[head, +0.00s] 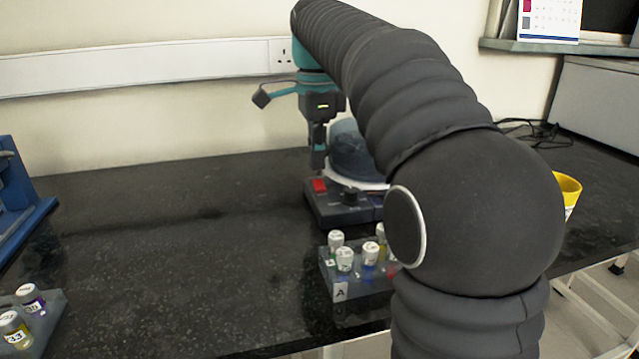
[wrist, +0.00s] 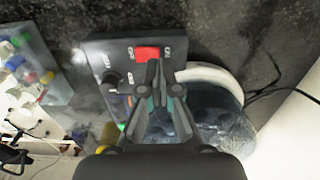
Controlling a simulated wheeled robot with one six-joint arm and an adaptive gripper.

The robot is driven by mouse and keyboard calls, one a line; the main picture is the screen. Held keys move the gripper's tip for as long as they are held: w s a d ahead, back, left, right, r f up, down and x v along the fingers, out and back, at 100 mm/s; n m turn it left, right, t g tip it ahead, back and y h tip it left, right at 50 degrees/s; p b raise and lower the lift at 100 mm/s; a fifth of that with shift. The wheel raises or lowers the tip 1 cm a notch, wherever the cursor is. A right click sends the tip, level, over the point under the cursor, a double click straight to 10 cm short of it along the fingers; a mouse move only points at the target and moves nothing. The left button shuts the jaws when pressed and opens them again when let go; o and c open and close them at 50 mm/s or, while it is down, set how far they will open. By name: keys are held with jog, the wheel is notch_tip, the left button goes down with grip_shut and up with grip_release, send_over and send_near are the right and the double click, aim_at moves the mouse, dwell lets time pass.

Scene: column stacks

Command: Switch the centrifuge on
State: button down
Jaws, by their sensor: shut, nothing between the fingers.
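The centrifuge (head: 340,216) stands on the dark bench, partly hidden behind my arm. Its front panel (wrist: 100,52) carries a red rocker switch (head: 319,185) and a dark knob (wrist: 111,77). The red switch also shows in the wrist view (wrist: 147,53), with small labels at both ends that I cannot read. The dark rounded lid (head: 352,155) is behind the panel. My gripper (head: 318,165) points down just above the switch. In the wrist view my gripper (wrist: 154,64) is shut and empty, with its tips at the switch's edge; I cannot tell whether they touch it.
A rack marked A (head: 340,291) with several capped tubes stands in front of the centrifuge. Another rack (head: 50,322) and a blue stand (head: 30,217) are at left. A yellow cup (head: 568,187) is at right. The bench's left middle is clear.

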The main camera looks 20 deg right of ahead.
jog(key=shift+f+b, duration=0.8)
jog(key=shift+f, duration=0.5)
dwell(1.4)
jog(key=shift+r, duration=0.1)
notch_tip(320, 180, up, 2)
jog(key=p, duration=0.2)
jog(key=shift+r+p, duration=0.25)
jog(key=shift+p, duration=0.15)
jog(key=shift+r+p, duration=0.3)
jog(key=shift+r, duration=0.9)
